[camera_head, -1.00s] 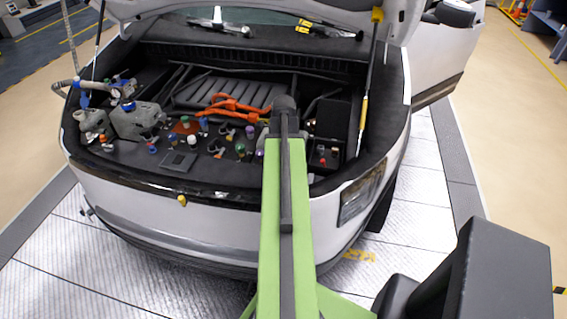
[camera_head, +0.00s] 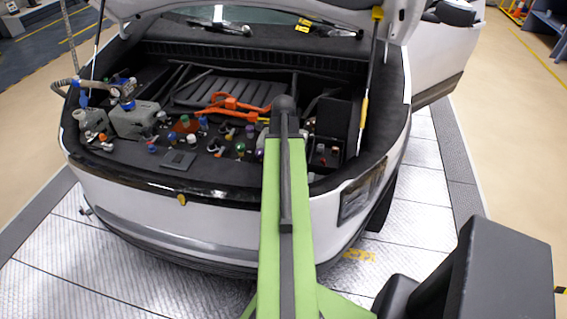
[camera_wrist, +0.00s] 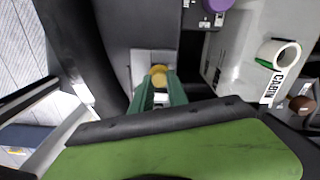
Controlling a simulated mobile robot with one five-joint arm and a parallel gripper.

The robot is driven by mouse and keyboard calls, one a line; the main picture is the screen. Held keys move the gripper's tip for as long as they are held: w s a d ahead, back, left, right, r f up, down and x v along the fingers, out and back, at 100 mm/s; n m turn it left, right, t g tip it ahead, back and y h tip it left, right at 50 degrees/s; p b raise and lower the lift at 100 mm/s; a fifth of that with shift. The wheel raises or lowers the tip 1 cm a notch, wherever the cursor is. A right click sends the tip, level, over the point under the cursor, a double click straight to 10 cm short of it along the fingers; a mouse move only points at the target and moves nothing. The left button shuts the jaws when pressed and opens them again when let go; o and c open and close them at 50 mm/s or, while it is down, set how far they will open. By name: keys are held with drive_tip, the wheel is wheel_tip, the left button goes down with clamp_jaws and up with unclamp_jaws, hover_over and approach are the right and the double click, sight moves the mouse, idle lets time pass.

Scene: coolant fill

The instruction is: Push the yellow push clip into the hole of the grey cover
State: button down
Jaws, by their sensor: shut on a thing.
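In the wrist view, my gripper (camera_wrist: 158,92) has two teal fingers shut on the yellow push clip (camera_wrist: 158,71). Only the round yellow top of the clip shows between and just beyond the fingertips. The light grey cover (camera_wrist: 141,60) lies behind the clip, partly hidden by it and the fingers. Its hole cannot be seen, and I cannot tell whether the clip touches the cover or is in it. In the head view, my own arm hides the gripper, clip and cover.
A purple cap (camera_wrist: 217,4) lies near the top in the wrist view. A white ring-shaped part (camera_wrist: 279,54) and a CABIN label are at right. In the head view, the car's front bay holds several coloured caps, orange cables (camera_head: 235,104) and a grey box (camera_head: 134,120) at left.

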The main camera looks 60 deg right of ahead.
drive_tip(key=shift+f+b, duration=0.45)
drive_tip(key=shift+f, duration=0.1)
drive_tip(key=c, duration=1.2)
unclamp_jaws()
drive_tip(key=shift+r, duration=0.1)
wheel_tip(320, 180, up, 17)
drive_tip(key=p, duration=1.7)
drive_tip(key=shift+r+p, duration=0.2)
drive_tip(key=shift+p, duration=0.1)
drive_tip(key=shift+c, duration=0.4)
